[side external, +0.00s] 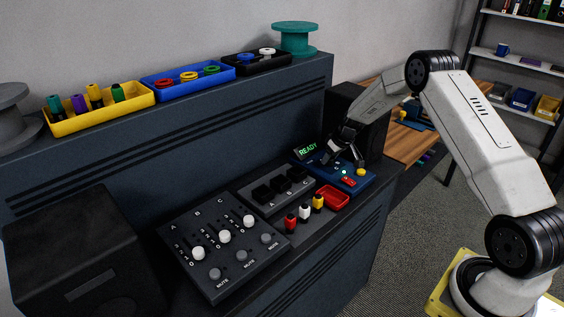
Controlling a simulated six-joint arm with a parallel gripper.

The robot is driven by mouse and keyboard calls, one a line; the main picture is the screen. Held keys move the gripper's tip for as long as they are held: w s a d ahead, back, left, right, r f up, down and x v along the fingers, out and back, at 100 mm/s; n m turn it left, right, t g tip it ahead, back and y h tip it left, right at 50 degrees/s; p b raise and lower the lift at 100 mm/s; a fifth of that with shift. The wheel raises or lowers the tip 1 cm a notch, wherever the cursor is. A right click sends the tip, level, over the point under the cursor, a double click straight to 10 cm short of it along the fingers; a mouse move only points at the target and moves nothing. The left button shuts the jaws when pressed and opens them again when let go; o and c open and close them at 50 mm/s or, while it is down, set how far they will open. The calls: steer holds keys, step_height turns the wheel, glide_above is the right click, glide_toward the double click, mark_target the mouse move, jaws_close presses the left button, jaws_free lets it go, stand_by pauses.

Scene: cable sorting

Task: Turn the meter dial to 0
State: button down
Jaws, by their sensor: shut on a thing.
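A red tray (333,197) and red, white and yellow plugs (305,211) stand in front of the meter. A black switch box (278,188) and slider panel (222,245) lie to the left. A black box (372,125) stands close behind my gripper. Bins and spools line the upper ledge.

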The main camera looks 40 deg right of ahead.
steer(key=n+y, duration=0.1)
steer(key=n, duration=0.2)
steer(key=n+g+y, duration=0.1)
steer(key=n, duration=0.2)
steer(key=shift+d+n+y, duration=0.1)
steer(key=shift+n+y, duration=0.2)
steer(key=shift+n, duration=0.1)
stand_by(0.4)
steer(key=shift+c, duration=1)
jaws_free()
steer(key=v, duration=0.7)
steer(key=shift+r, duration=0.3)
steer(key=shift+s, duration=0.1)
